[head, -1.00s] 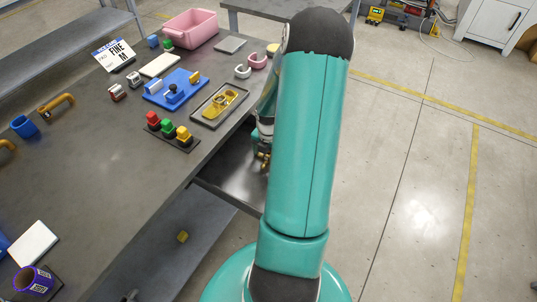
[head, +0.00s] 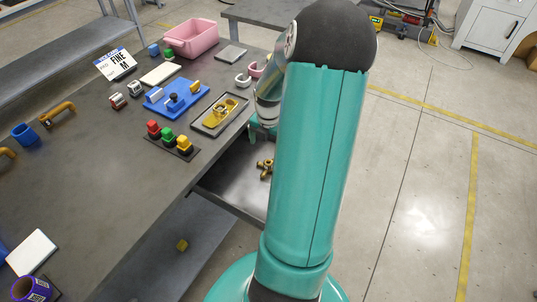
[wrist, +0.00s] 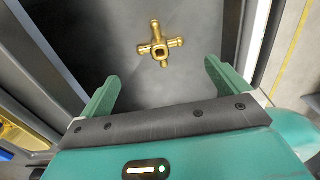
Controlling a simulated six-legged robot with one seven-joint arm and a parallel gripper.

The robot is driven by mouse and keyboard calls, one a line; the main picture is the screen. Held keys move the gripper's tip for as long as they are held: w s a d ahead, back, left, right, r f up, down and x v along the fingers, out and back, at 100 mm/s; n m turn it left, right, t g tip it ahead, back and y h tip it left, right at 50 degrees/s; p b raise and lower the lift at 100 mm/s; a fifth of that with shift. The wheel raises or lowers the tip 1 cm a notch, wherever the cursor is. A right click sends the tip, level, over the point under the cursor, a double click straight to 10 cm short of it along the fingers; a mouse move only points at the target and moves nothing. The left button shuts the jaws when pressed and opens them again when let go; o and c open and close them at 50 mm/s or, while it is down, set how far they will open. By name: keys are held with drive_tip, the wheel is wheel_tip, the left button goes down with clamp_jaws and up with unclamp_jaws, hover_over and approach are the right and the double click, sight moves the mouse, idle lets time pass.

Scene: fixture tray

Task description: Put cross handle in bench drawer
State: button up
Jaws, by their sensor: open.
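The brass cross handle (wrist: 160,46) lies on the dark floor of the open bench drawer (wrist: 120,25), seen from above in the wrist view. In the head view the cross handle (head: 265,168) shows in the drawer (head: 228,183), partly hidden by my arm. My gripper (wrist: 160,80) is open and empty above the drawer. Its two green fingers stand apart, and the handle lies beyond their tips, between their lines. In the head view my gripper is mostly hidden behind my arm.
The bench top (head: 110,190) beside the drawer holds a tray with yellow parts (head: 220,114), a block with red, green and yellow buttons (head: 172,139), a blue fixture (head: 172,97) and a pink bin (head: 191,38). Open floor lies to the right.

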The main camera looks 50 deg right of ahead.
drive_tip(key=w+a+r+m+t+h, duration=0.1)
drive_tip(key=w+a+r+m, duration=0.1)
drive_tip(key=a+r+m, duration=0.55)
drive_tip(key=w+a+r+m+t+h, duration=0.1)
drive_tip(key=w+a+r+m, duration=0.15)
drive_tip(key=a+r, duration=0.85)
drive_tip(key=s+a+r+m+t, duration=0.1)
drive_tip(key=s+a+r+m, duration=0.1)
drive_tip(key=a, duration=0.4)
drive_tip(key=s+a+r+m+t+y, duration=0.1)
drive_tip(key=s+a+r+m, duration=0.1)
drive_tip(key=a, duration=0.4)
drive_tip(key=s+a+r+m+t+y, duration=0.1)
drive_tip(key=s+a+r+m, duration=0.1)
drive_tip(key=a+m, duration=0.3)
drive_tip(key=shift+s+a+r+t, duration=0.25)
drive_tip(key=shift+s+a+t, duration=0.05)
drive_tip(key=shift+s+a, duration=0.35)
drive_tip(key=shift+d, duration=0.1)
